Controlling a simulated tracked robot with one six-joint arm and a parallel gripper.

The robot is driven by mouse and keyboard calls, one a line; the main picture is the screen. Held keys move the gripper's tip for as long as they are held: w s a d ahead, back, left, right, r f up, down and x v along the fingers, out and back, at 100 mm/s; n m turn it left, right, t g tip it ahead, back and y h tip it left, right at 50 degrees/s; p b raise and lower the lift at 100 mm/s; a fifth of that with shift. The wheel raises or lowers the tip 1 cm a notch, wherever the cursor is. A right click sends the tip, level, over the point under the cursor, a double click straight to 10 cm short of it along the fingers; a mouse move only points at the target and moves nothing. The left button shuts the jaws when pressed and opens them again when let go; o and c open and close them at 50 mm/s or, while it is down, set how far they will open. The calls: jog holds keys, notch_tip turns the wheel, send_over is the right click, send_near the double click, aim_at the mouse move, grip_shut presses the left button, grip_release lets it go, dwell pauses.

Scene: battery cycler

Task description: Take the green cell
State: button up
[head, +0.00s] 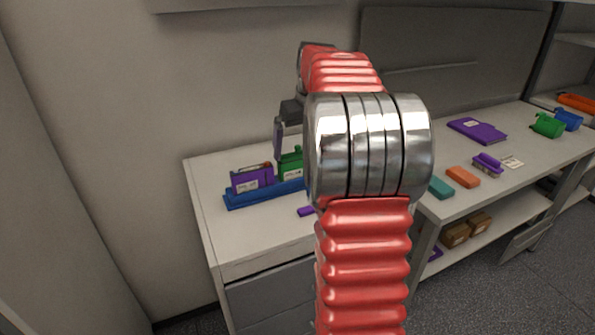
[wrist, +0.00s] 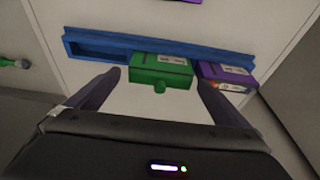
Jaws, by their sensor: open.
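In the head view the green cell (head: 291,161) is partly hidden by my arm. A purple cell (wrist: 224,77) stands in the rack beside it; it also shows in the head view (head: 252,179). My gripper (wrist: 160,88) is open, its two dark fingers reaching toward either side of the green cell. The wrist view does not clearly show whether they touch it. In the head view my gripper (head: 278,140) is mostly hidden behind my arm.
The rack's left slot looks empty in the wrist view. On the bench to the right in the head view lie a purple folder-like item (head: 477,131), teal (head: 440,187) and orange (head: 463,177) blocks, and a green bin (head: 547,125). A wall stands behind.

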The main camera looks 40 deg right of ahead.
aim_at(299, 150)
jog(key=x, duration=0.4)
jog(key=shift+w+f, duration=0.25)
jog(key=shift+f, duration=0.1)
jog(key=shift+c, duration=0.3)
jog(key=c, duration=1.2)
jog(key=shift+c, duration=0.2)
jog(key=shift+r, duration=0.15)
notch_tip(299, 150, up, 10)
jog(key=shift+f, duration=0.1)
